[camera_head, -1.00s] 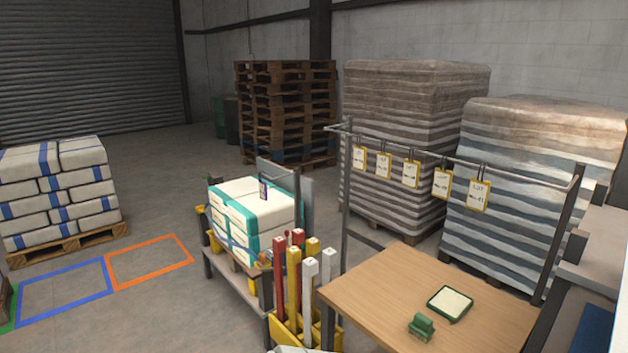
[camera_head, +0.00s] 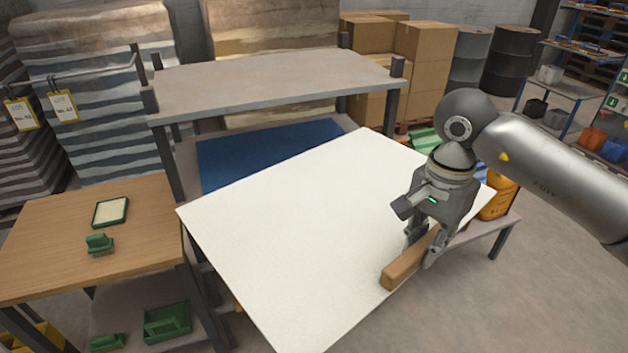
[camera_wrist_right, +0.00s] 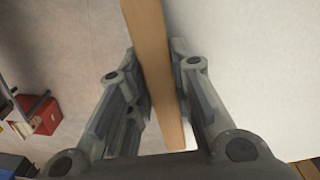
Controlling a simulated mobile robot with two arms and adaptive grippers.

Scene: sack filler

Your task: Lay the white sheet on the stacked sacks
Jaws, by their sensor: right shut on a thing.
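The white sheet (camera_head: 310,220) is large, flat and stiff-looking. It spans the middle of the head view, above a shelved bench, and also shows at the right of the wrist view (camera_wrist_right: 250,70). A wooden bar (camera_head: 402,274) lies along its near right edge. My right gripper (camera_head: 421,252) is shut on this bar, with one finger on each side of it. In the wrist view the bar (camera_wrist_right: 150,50) runs between the fingers. My left gripper is not in view.
A grey upper shelf (camera_head: 270,82) and a blue mat (camera_head: 262,152) are behind the sheet. A wooden table (camera_head: 60,230) with a green-framed pad (camera_head: 110,211) and a brush (camera_head: 99,243) stands left. A yellow container (camera_head: 500,197) is close to the sheet's right corner. Floor at lower right is clear.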

